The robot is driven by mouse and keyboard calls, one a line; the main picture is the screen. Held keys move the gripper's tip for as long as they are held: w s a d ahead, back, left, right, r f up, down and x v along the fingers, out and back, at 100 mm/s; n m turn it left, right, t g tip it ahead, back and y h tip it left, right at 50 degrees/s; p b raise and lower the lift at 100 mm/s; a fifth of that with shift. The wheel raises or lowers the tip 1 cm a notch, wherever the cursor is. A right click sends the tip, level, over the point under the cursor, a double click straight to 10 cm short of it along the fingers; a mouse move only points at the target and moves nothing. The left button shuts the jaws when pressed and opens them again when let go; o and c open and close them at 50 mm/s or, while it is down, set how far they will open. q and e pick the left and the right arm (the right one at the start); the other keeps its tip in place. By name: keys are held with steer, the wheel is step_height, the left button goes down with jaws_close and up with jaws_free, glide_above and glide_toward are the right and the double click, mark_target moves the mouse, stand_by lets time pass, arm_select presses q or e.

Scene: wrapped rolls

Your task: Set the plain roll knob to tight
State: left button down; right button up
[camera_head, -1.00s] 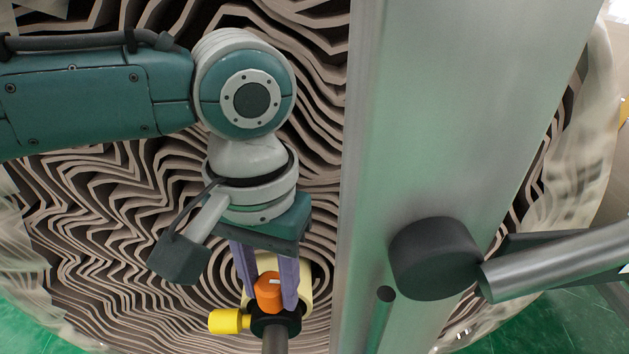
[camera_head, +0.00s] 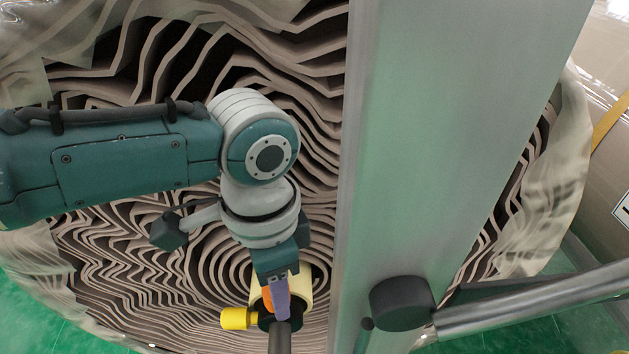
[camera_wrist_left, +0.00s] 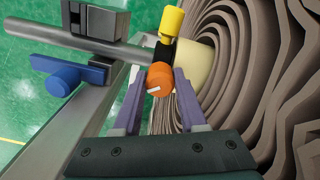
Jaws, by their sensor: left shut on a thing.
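A round orange knob (camera_head: 267,298) with a white mark sits on a black collar at the centre of a large layered brown roll (camera_head: 130,260). The knob and its mark show clearly in the left wrist view (camera_wrist_left: 160,79). My left gripper (camera_head: 281,302) is shut on the orange knob, with its purple fingers on either side of it; they also show in the left wrist view (camera_wrist_left: 158,100). In the head view one finger partly hides the knob. Any wording on the knob is too small to read. My right gripper is not in view.
A yellow knob (camera_head: 236,318) sticks out beside the orange one. A grey rod (camera_wrist_left: 105,47) runs from the collar, near a blue knob (camera_wrist_left: 57,79). A wide grey metal post (camera_head: 440,150) stands just right of my left arm. The green floor (camera_wrist_left: 30,115) shows at the left.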

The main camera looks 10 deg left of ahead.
arm_select(q)
steer(key=shift+m, duration=0.6)
steer(key=shift+c, duration=2.3)
jaws_free()
steer(key=shift+r, duration=0.15)
step_height(320, 180, up, 8)
steer(key=p, duration=0.3)
steer(key=shift+w+r, duration=0.1)
steer(key=shift+r, duration=0.8)
